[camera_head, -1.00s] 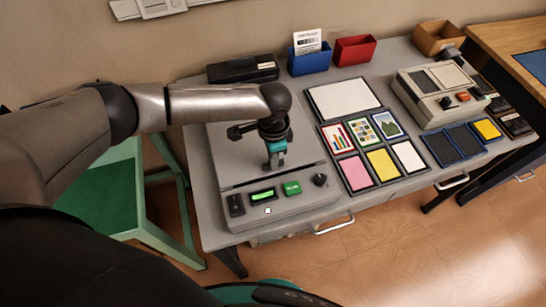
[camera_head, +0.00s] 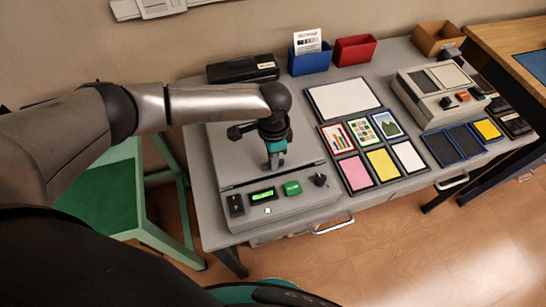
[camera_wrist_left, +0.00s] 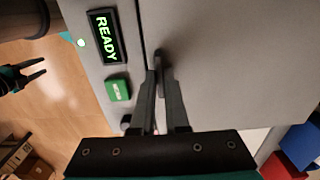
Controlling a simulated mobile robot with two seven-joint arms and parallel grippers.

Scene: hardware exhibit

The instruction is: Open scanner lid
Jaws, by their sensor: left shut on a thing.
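The grey flatbed scanner (camera_head: 290,205) sits at the left end of the table. Its lid (camera_head: 222,150) lies flat and looks closed; it also fills much of the left wrist view (camera_wrist_left: 235,65). My left gripper (camera_head: 275,160) points down at the lid's front edge. In the left wrist view its fingers (camera_wrist_left: 161,88) are shut on the small dark lid handle (camera_wrist_left: 160,56), which they partly hide. The scanner's front panel has a green READY display (camera_wrist_left: 104,36) and a green button (camera_wrist_left: 118,90). My right gripper (camera_wrist_left: 36,74) shows only in the left wrist view, open and empty.
A black device (camera_head: 243,69), a blue bin (camera_head: 309,62) and a red bin (camera_head: 354,50) stand behind the scanner. Cards in black frames (camera_head: 370,152) lie close to its right. A beige machine (camera_head: 435,92) stands farther right. A green stool (camera_head: 105,198) is at left.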

